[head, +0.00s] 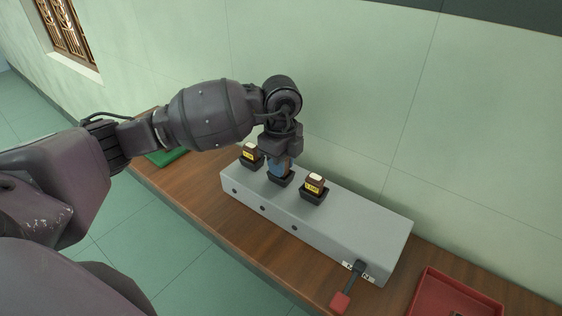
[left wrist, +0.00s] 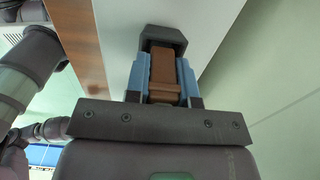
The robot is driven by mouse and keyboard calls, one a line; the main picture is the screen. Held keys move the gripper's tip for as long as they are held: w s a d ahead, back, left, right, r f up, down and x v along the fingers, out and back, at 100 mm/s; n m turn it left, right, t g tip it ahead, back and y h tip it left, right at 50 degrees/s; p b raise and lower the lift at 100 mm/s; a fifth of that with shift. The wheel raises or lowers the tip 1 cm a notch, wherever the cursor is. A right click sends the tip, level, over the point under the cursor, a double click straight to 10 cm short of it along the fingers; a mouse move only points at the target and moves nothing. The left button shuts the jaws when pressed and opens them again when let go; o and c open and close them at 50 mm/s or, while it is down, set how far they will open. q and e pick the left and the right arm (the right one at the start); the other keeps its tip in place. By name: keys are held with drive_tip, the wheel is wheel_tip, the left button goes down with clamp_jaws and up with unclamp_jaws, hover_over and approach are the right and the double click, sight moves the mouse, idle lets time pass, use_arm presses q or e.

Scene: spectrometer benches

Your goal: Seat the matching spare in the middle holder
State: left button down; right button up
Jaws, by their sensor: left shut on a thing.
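A long grey box (head: 345,222) on the bench carries three dark holders in a row. Brown blocks with yellow labels sit in the left holder (head: 251,163) and the right holder (head: 313,197). My left gripper (head: 279,170) points down over the middle holder (head: 280,180). In the left wrist view its blue fingers are shut on a brown block (left wrist: 163,75), whose far end meets the dark holder (left wrist: 163,38). I cannot tell how deep the block sits in it. The block's label is hidden. My right gripper is not in view.
A lever with a red handle (head: 341,302) is at the right front of the grey box. A red tray (head: 440,295) with something dark in it lies at the lower right. A green item (head: 166,157) is at the bench's far left. The wall is close behind.

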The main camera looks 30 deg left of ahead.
use_arm(q)
drive_tip(key=shift+f, duration=0.3)
